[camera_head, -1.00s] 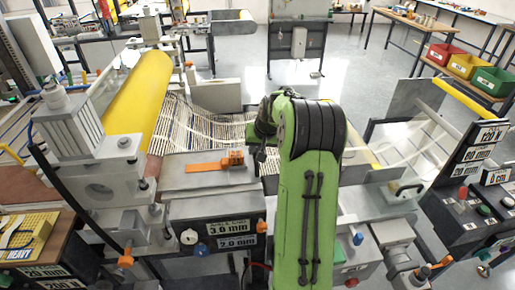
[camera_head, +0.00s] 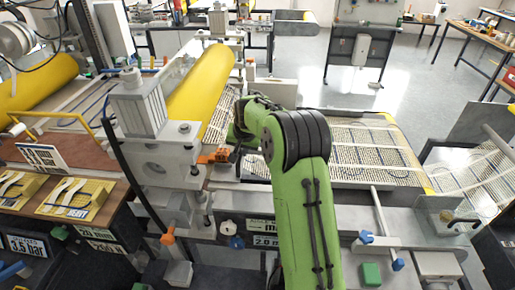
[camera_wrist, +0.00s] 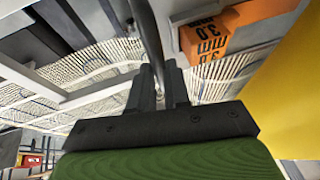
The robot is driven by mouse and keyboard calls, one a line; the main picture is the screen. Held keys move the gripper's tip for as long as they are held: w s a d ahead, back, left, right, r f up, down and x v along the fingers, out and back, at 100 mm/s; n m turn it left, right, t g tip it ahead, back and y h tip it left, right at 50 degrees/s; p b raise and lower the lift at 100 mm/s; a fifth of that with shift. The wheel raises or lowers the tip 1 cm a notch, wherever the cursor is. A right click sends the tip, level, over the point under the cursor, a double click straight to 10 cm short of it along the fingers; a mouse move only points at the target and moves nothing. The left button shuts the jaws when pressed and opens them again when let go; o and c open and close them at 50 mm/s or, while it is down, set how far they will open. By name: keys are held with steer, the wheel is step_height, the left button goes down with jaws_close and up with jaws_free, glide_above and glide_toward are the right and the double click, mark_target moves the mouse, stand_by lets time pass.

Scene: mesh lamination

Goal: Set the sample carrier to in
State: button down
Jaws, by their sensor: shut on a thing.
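My gripper (camera_wrist: 168,88) is shut on a dark rounded bar (camera_wrist: 148,38), which looks like a handle and runs up out of the wrist view. An orange block marked 3.0 mm (camera_wrist: 236,30) is just to the right of the bar; it also shows in the head view (camera_head: 216,155) close to the roller stand. A grey plate (camera_head: 222,172) lies beneath it. I cannot tell for sure which part is the sample carrier. In the head view my own arm hides the fingertips and the bar.
The yellow roller (camera_head: 205,85) and its grey stand (camera_head: 172,150) are close on the left. Pale mesh (camera_head: 372,150) covers the bed to the right. A thin lever with blue knobs (camera_head: 380,218) stands at the front right.

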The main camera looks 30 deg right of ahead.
steer(key=shift+w+a+r, duration=0.1)
steer(key=shift+w+a, duration=0.3)
steer(key=shift+a, duration=0.3)
steer(key=c, duration=1.1)
jaws_free()
steer(key=shift+w+a, duration=0.1)
steer(key=shift+a, duration=0.05)
steer(key=shift+r, duration=0.25)
steer(key=v, duration=1.5)
